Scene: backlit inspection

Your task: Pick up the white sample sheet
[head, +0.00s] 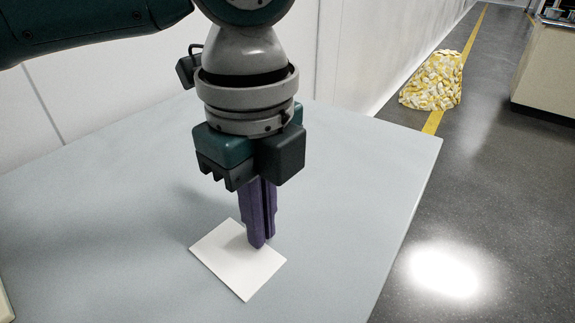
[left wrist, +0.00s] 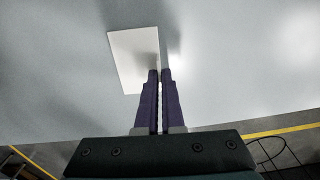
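The white sample sheet (head: 238,262) lies flat on the pale grey table (head: 100,235). In the left wrist view the sheet (left wrist: 130,58) is just left of and beyond the fingertips. My left gripper (head: 257,244) points down over the sheet's upper right part, and its purple fingers hide some of it. The left wrist view shows the fingers (left wrist: 160,74) close together with only a thin light line between them, at the sheet's edge. Nothing is visibly held. I cannot tell whether the tips touch the sheet. My right gripper is not in view.
The table around the sheet is clear, and its right edge borders a dark, shiny floor (head: 490,180). A pile of yellow and white pieces (head: 435,82) lies on the floor by the white wall. A pale cabinet (head: 548,70) stands at the far right.

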